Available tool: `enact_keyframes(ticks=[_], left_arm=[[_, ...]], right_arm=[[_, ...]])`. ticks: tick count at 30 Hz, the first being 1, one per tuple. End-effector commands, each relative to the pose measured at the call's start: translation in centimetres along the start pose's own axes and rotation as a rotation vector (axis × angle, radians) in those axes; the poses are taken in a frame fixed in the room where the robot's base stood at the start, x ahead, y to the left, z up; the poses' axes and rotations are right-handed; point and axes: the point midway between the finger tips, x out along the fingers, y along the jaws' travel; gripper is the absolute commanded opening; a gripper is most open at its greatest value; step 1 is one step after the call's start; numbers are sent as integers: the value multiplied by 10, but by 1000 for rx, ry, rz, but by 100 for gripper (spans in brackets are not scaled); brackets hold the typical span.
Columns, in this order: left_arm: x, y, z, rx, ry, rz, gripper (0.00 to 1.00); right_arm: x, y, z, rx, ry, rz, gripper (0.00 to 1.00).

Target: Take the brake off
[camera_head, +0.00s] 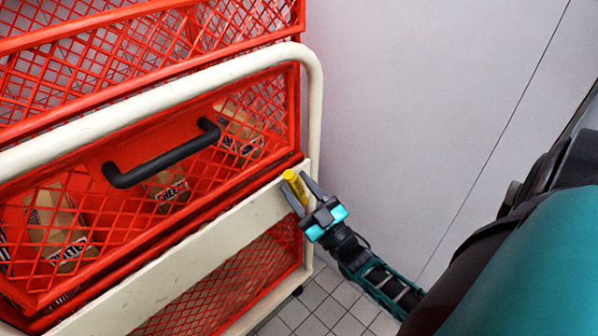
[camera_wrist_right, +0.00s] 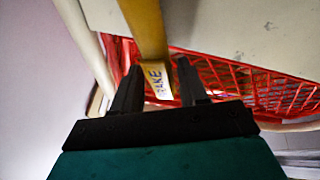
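A yellow brake lever (camera_head: 297,190) sits at the right end of the cream lower panel of a cart. My right gripper (camera_head: 294,182) is at the lever, with one finger on each side of it. In the right wrist view the yellow lever (camera_wrist_right: 146,28) comes down from the top, and its end carries a label (camera_wrist_right: 157,80) with partly readable letters. There the fingers of the right gripper (camera_wrist_right: 160,66) stand apart, with a gap visible between the label and the right finger. The left gripper is not in view.
The cart has a cream tube frame (camera_head: 313,110), red mesh crates (camera_head: 150,215) holding packages, and a black handle (camera_head: 160,165). A pale wall (camera_head: 420,110) stands right behind it. Grey floor tiles (camera_head: 320,305) show below, clear of objects.

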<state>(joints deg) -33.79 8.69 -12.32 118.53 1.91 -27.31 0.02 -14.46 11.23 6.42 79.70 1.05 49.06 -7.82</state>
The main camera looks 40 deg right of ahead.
Motion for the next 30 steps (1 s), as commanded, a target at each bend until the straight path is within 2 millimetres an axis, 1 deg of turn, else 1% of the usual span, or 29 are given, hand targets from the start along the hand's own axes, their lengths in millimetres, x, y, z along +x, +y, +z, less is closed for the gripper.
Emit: enact_keyframes(ticks=[1, 2, 9, 11, 13, 17, 24, 27, 30], left_arm=[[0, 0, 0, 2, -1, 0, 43], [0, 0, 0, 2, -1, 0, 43], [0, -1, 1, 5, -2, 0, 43], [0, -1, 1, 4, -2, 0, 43], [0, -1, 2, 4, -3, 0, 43], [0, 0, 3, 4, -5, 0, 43], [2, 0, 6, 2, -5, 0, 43], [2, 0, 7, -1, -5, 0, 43], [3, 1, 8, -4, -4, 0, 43]], right_arm=[[0, 0, 0, -1, 1, -1, 48], [0, 0, 0, -1, 1, -1, 51], [-1, -1, 0, -3, 1, -3, 51], [-4, -1, 0, -3, 0, -3, 51], [-11, -1, 1, -3, -2, -4, 51], [-34, -1, 1, -3, -4, -4, 51], [-88, -1, 1, -2, -4, -3, 51], [-106, -1, 1, -2, -3, -2, 51], [-119, 0, 1, -2, -1, -1, 51]])
